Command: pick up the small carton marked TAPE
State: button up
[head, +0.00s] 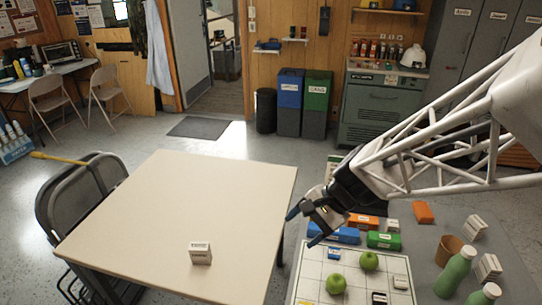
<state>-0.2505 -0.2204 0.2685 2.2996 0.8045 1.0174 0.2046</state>
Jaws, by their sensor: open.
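A small white carton (200,253) with dark print stands alone near the front of the beige table. More small white cartons are on the grey surface at right: one near the right edge (475,227), one below it (488,267), and a smaller one behind the green box (392,225). Their print is too small to read, so I cannot tell which is marked TAPE. My gripper (303,227) is open, its dark fingers pointing left above the gap by the beige table's right edge. It looks empty and apart from every carton.
Beside my gripper are a blue box (346,236), a green box (384,240) and an orange box (362,220). Green bottles (455,272) and a brown cup (448,250) stand at right. Most of the beige table (190,195) is clear.

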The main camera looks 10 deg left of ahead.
jog(key=w+a+f+m+g+y, duration=0.1)
jog(key=w+a+f+m+y, duration=0.1)
jog(key=a+f, duration=0.35)
jog(key=w+a+f+m+y, duration=0.1)
jog(key=w+a+f+m, duration=0.15)
jog(key=a, duration=0.55)
jog(key=m+y, duration=0.3)
jog(key=m, duration=0.2)
send_near(202, 246)
jog(key=w+x, duration=0.1)
jog(key=x, duration=0.2)
jog(key=shift+s+a+f, duration=0.15)
jog(key=shift+s+a, duration=0.05)
jog(key=shift+s, duration=0.2)
jog(key=shift+x, duration=1.3)
jog(key=shift+a, duration=0.1)
jog(key=shift+x, duration=2.5)
jog(key=shift+s, duration=0.1)
